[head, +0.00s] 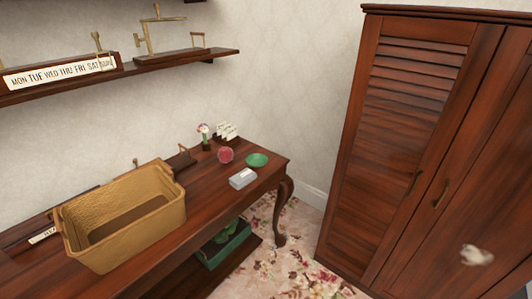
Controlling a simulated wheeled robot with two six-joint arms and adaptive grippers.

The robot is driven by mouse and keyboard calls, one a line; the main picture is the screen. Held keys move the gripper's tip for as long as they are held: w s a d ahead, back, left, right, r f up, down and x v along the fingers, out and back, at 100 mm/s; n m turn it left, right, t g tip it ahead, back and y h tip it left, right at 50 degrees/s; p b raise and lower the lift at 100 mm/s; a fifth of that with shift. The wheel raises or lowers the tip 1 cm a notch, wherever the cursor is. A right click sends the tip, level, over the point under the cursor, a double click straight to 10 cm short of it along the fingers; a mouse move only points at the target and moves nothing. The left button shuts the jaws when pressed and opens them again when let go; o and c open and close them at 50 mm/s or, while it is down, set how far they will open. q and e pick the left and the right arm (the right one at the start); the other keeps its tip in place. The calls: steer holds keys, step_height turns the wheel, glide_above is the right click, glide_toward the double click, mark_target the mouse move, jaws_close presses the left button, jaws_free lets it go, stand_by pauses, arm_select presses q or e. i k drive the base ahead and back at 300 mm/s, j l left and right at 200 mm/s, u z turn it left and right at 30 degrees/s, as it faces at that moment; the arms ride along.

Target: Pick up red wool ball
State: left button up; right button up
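The red wool ball (225,154) sits on the dark wooden side table (214,208), near its back right part. It is small and pinkish red.
A tan basket (125,239) takes up the table's left part. Shelves (170,60) hang above. A tall wooden wardrobe (400,150) stands at the right.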

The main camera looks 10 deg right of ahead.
mark_target(225, 155)
steer(key=i+l+u, duration=0.2)
steer(key=u, duration=0.25)
steer(key=i+l+u, duration=0.2)
steer(key=u, duration=0.3)
steer(key=l, duration=0.1)
